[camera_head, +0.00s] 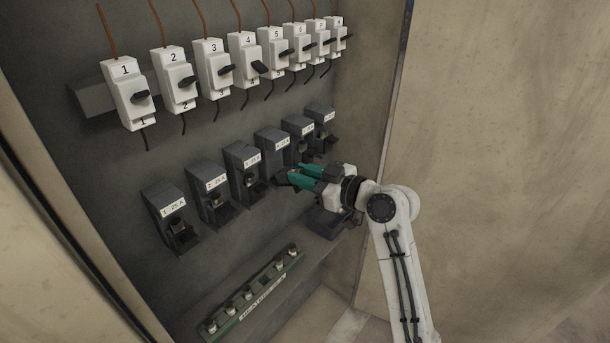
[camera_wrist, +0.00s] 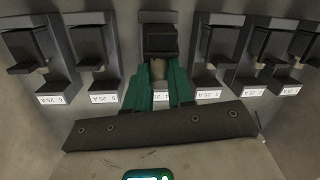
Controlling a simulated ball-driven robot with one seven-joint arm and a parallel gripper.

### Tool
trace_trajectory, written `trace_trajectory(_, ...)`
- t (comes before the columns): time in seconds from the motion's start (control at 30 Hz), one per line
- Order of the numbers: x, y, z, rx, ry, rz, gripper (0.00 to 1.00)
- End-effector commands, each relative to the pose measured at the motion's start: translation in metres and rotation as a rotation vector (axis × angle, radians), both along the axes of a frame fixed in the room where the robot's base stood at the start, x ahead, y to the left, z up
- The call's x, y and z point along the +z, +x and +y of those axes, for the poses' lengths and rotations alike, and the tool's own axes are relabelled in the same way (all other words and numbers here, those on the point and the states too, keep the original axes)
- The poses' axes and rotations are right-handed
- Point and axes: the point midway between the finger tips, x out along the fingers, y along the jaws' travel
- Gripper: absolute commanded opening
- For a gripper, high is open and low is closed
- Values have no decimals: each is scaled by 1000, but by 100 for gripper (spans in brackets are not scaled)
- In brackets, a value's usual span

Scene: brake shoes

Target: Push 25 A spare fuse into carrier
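The carrier with the upside-down "4" label shows in the middle of the wrist view, its dark drawer (camera_wrist: 158,40) standing out in front. My gripper (camera_wrist: 160,72) has its teal fingers on either side of a tan fuse (camera_wrist: 158,68), just at this drawer. The fingertips seem to close on the fuse; how deep it sits in the carrier is hidden. In the head view my gripper (camera_head: 292,176) is at the fourth carrier (camera_head: 272,146) and covers its drawer. The fuse cannot be made out there.
Other carriers (camera_head: 166,204) line both sides closely, some with open drawers. Numbered breakers (camera_head: 130,95) hang above. The spare fuse rack (camera_head: 243,313) lies below, with several fuses and a gap. The cabinet's side wall (camera_head: 370,110) is right of the carriers.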

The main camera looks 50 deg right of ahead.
Motion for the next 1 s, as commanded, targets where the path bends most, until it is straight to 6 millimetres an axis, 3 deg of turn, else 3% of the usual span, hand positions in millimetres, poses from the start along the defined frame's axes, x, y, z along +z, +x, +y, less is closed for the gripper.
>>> trace_trajectory(0.2,-8,-5,3,9,6,15,52)
trace_trajectory(0.7,6,-92,-11,-1,2,2,52)
trace_trajectory(1.0,11,-109,-12,0,0,0,52)
